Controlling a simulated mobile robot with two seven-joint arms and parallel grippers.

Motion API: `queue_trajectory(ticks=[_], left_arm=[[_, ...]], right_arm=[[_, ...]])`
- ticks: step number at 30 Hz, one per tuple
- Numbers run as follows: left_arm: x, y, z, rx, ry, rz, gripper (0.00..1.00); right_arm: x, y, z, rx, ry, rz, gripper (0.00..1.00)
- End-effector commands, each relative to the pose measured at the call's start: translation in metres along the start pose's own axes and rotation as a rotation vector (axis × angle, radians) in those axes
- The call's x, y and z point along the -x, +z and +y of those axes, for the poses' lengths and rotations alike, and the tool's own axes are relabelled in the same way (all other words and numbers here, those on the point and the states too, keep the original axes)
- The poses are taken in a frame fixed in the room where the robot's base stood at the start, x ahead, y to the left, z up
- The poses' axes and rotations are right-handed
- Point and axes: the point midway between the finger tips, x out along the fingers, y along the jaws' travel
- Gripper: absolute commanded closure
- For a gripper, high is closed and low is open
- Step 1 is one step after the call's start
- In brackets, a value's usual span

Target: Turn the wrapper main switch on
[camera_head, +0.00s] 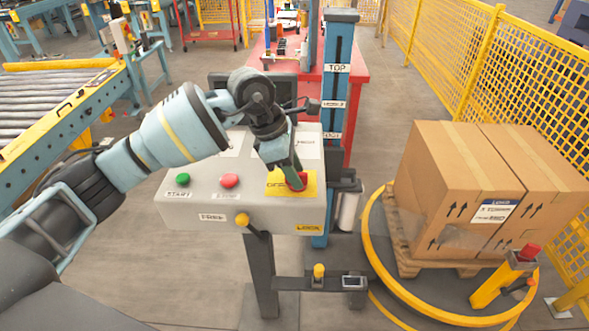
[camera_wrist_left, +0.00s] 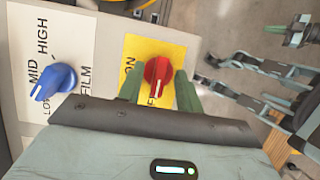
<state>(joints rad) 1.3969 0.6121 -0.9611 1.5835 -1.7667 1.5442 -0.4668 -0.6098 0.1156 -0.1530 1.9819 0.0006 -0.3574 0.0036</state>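The main switch is a red knob (camera_head: 297,181) on a yellow plate (camera_head: 276,190) on the grey control box (camera_head: 248,205). In the left wrist view the red knob (camera_wrist_left: 158,76) has its white mark at the lower end, towards partly hidden lettering ending in F; "ON" stands to the upper left. My left gripper (camera_head: 290,172) reaches down over the plate from above. Its green fingertips (camera_wrist_left: 159,92) stand on either side of the knob, with what look like narrow gaps, so it seems open around it.
A green START button (camera_head: 183,179) and a red button (camera_head: 229,181) sit left on the box. A blue FILM selector (camera_wrist_left: 54,82) lies beside the yellow plate. A yellow ring (camera_head: 431,318) surrounds a pallet with cartons (camera_head: 455,190). A conveyor (camera_head: 60,110) stands at left.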

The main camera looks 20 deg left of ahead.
Motion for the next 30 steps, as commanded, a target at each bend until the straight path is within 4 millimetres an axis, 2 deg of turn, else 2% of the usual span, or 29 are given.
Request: queue_trajectory(ticks=[8,17,30], left_arm=[[-0.0020,0.0001,0.0001,0.000,0.001,0.000,0.65],[-0.0018,0.0000,0.0001,0.000,0.001,0.000,1.00],[-0.0035,-0.0008,0.0009,-0.061,-0.028,0.001,1.00]], right_arm=[[0.0003,0.0000,0.0014,0.006,0.000,0.000,1.00],[0.0003,0.0001,0.0014,0.005,0.000,0.000,1.00],[-0.0019,0.0092,-0.0025,-0.011,-0.001,-0.015,1.00]])
